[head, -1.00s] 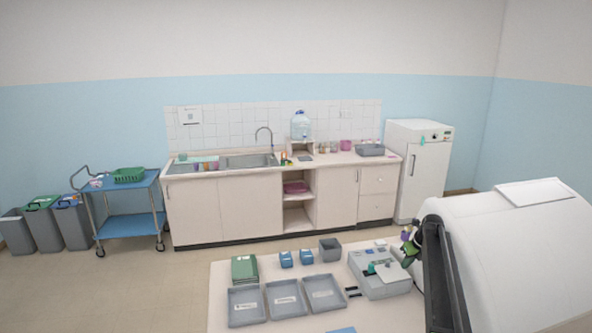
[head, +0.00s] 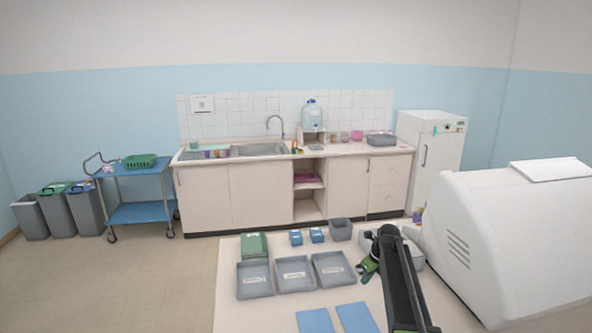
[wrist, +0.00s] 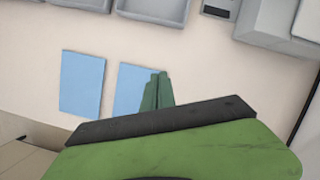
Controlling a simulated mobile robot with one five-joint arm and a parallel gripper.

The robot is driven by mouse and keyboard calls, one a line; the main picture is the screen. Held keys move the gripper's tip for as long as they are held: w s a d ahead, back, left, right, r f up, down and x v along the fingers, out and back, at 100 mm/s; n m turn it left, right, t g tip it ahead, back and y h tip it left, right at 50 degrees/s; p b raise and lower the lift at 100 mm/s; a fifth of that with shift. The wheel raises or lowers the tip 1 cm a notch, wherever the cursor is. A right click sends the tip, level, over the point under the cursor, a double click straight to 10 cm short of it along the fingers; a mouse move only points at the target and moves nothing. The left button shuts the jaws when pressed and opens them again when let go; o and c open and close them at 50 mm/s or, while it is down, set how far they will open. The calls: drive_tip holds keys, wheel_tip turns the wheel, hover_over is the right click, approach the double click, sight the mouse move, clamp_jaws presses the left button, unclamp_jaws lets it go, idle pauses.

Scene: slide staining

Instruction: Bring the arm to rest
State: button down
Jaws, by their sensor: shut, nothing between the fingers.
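My gripper (head: 367,270) is at the end of my dark arm in the head view, at the right side of the near table, beside the grey device. In the wrist view my gripper (wrist: 157,92) shows two green fingers pressed together with nothing between them. They hang above the table, over the right edge of one of two blue mats (wrist: 132,88). My arm hides much of the grey device in the head view.
Labelled grey trays (head: 294,275), a green box (head: 254,246) and small blue boxes stand on the near table (head: 232,300). A large white machine (head: 520,235) is close on the right. A sink counter (head: 260,200), trolley and bins stand behind.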

drive_tip(key=s+a+f+n+b, duration=0.1)
drive_tip(key=s+a+f+n, duration=0.1)
drive_tip(key=s, duration=0.2)
drive_tip(key=s+a+f+n+b, duration=0.2)
drive_tip(key=s+a, duration=0.1)
drive_tip(key=s, duration=0.1)
drive_tip(key=s+a+f+n+b, duration=0.1)
drive_tip(key=s+a+f+n, duration=0.1)
drive_tip(key=s+a+f, duration=0.1)
drive_tip(key=shift+s+a+n+g+b, duration=0.2)
drive_tip(key=shift+s+n+g+b, duration=0.15)
drive_tip(key=shift+s, duration=0.5)
drive_tip(key=s+n, duration=0.1)
drive_tip(key=s, duration=0.1)
drive_tip(key=s+a+f+n+b, duration=0.1)
drive_tip(key=s+n, duration=0.1)
drive_tip(key=s+a+f+n, duration=0.1)
drive_tip(key=s, duration=0.1)
drive_tip(key=shift+a+g+h+b, duration=0.1)
drive_tip(key=shift+g+h+b, duration=0.2)
drive_tip(key=shift+g, duration=0.05)
drive_tip(key=s+d+n+g+h, duration=0.1)
drive_tip(key=s+n, duration=1.2)
drive_tip(key=n, duration=0.5)
drive_tip(key=shift+s+d+f+g, duration=0.2)
drive_tip(key=shift+s+f+g, duration=0.05)
drive_tip(key=shift+g, duration=0.05)
